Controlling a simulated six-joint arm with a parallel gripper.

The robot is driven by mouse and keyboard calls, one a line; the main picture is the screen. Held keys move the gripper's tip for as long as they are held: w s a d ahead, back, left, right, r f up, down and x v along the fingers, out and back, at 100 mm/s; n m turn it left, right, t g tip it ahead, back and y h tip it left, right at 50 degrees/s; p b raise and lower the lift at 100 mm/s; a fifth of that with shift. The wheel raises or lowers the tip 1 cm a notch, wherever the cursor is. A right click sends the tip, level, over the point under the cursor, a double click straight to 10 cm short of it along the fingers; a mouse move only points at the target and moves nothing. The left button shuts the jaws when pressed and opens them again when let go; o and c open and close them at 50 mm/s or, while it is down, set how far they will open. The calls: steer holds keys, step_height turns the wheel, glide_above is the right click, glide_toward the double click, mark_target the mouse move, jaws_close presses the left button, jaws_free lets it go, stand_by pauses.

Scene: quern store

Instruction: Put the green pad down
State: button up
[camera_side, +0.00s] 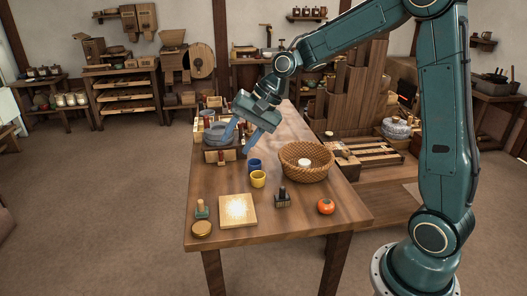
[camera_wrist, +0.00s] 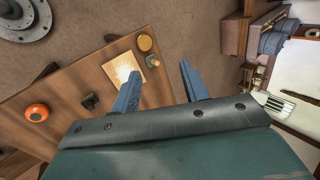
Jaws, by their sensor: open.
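A small green piece with a wooden knob on top (camera_side: 202,211) stands upright near the front left edge of the table; it looks like the green pad. It also shows in the wrist view (camera_wrist: 151,61), just beyond and between my fingertips. My gripper (camera_side: 234,147) is open and empty, well above the table, beyond the green piece in the side view. In the wrist view my two fingers (camera_wrist: 160,68) are spread apart with nothing between them. Nothing touches the green piece.
A pale square board (camera_side: 238,221) lies right of the green piece, and a round brass-coloured tin (camera_side: 202,229) is in front. A yellow cup (camera_side: 258,180), blue cup (camera_side: 254,164), dark stamp (camera_side: 283,199), orange fruit (camera_side: 326,206) and wicker basket (camera_side: 307,174) stand further right.

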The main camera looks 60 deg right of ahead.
steer(key=w+d+f+m+t+y, duration=0.1)
steer(key=w+d+f+m+y, duration=0.1)
steer(key=f, duration=0.6)
steer(key=w+d+f+m+y, duration=0.2)
steer(key=w+d+f+m, duration=0.2)
steer(key=f+m, duration=0.3)
steer(key=w+d+f+m+t+y, duration=0.1)
steer(key=w+d+f+m+y, duration=0.1)
steer(key=f, duration=0.7)
steer(key=shift+w+d+m+t, duration=0.15)
steer(key=shift+w+d+m, duration=0.2)
steer(key=shift+w+m, duration=0.4)
steer(key=shift+w+d+m+t, duration=0.15)
steer(key=shift+w+d+m, duration=0.2)
steer(key=shift+w+m, duration=0.35)
steer(key=shift+s+d+f+m+t, duration=0.2)
steer(key=shift+f+m+t, duration=0.1)
steer(key=shift+f+m, duration=0.35)
glide_toward(201, 211)
steer(key=shift+w+a+f, duration=0.15)
steer(key=shift+w+a, duration=0.55)
steer(key=shift+w, duration=0.15)
steer(key=shift+w+a+f, duration=0.15)
steer(key=shift+w+a, duration=0.5)
steer(key=shift+w, duration=0.2)
steer(key=shift+x, duration=2.6)
steer(key=shift+r, duration=0.15)
